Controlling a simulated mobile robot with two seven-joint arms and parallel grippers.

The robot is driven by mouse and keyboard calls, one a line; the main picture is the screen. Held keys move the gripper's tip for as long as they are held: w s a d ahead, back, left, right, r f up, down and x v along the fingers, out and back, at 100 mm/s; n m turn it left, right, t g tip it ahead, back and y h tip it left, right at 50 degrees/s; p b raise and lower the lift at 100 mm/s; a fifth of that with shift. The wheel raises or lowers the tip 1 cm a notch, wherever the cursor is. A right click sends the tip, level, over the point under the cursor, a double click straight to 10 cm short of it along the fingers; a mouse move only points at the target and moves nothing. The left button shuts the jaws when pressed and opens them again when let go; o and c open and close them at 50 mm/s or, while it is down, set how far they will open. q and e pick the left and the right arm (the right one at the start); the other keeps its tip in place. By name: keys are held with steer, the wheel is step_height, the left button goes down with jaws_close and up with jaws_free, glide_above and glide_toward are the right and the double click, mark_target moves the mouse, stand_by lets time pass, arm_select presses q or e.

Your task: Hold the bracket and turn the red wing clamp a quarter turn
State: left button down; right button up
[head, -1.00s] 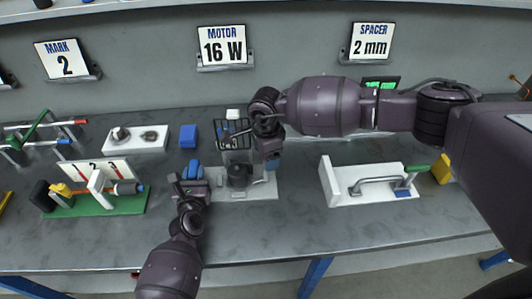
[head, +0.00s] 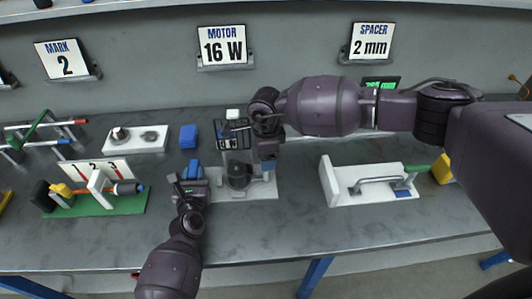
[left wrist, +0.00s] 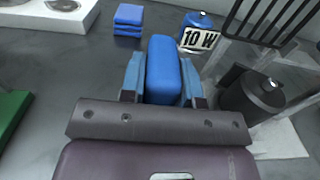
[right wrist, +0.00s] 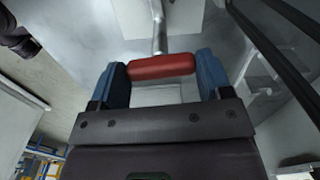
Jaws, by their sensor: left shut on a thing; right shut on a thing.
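My left gripper (head: 192,175) is shut on an upright blue grip (left wrist: 163,72) at the left side of the workpiece. The grip fills the space between its fingers in the left wrist view (left wrist: 160,92). I cannot see how the grip joins the bracket. My right gripper (head: 269,160) reaches in from the right above the pale base (head: 255,190). In the right wrist view (right wrist: 162,82), it is shut on the red wing clamp (right wrist: 162,67). The red bar lies crosswise between the fingers, with a metal rod beyond it. The arm hides the clamp in the head view.
A dark motor-like cylinder (head: 238,176) and a black wire rack (left wrist: 275,20) stand close by the left gripper. A 10 W label (left wrist: 199,40) is behind. A green fixture (head: 105,203) stands left, a white fixture (head: 345,190) right. The front bench is clear.

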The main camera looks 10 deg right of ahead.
steer(key=o, duration=0.9)
steer(key=shift+o, duration=0.2)
steer(key=shift+r, duration=0.1)
step_height(320, 180, up, 12)
arm_select(q)
steer(key=c, duration=0.8)
jaws_free()
